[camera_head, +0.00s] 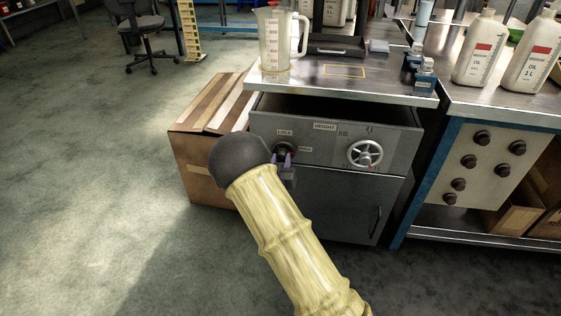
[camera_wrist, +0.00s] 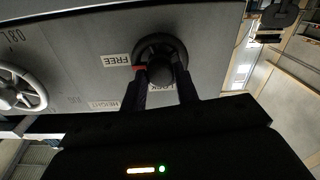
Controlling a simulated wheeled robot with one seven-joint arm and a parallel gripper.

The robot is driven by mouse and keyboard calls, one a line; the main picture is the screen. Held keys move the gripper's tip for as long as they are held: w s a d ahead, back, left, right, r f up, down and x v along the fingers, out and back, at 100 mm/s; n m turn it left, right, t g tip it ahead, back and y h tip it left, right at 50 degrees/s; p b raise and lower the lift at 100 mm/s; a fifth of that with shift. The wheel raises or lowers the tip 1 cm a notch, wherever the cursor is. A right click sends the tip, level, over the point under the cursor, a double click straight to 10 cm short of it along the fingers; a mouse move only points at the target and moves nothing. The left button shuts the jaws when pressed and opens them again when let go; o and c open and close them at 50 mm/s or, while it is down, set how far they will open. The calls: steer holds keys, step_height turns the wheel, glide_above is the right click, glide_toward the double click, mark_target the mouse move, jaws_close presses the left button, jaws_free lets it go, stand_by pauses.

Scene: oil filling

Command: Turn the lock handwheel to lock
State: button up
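The lock handwheel (camera_wrist: 160,48) is a small dark round knob on the grey cabinet front. In the wrist view its red mark (camera_wrist: 138,68) is at the side of the FREE label (camera_wrist: 117,60). My gripper (camera_wrist: 161,79) is at the knob, with one dark finger on each side of its hub. I see no clear gap, but I cannot tell whether the fingers press on it. In the head view, my gripper (camera_head: 281,158) is just below the LOCK label (camera_head: 285,132), and my arm hides part of the knob.
A spoked height handwheel (camera_head: 365,154) is to the right on the same panel. An open drawer space (camera_head: 335,106) lies above it. A clear jug (camera_head: 276,40) and several oil bottles (camera_head: 480,50) stand on the worktops. A cardboard box (camera_head: 200,150) is left of the cabinet.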

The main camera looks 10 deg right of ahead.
steer(key=c, duration=0.3)
steer(key=shift+n+p, duration=0.5)
steer(key=n+p, duration=0.3)
steer(key=shift+a+r, duration=0.1)
steer(key=shift+r, duration=0.05)
steer(key=n+p, duration=0.2)
steer(key=n, duration=0.3)
steer(key=shift+p, duration=0.4)
steer(key=n+p, duration=0.2)
steer(key=n, duration=0.6)
steer(key=shift+f+n+p, duration=0.2)
steer(key=shift+n+p, duration=0.2)
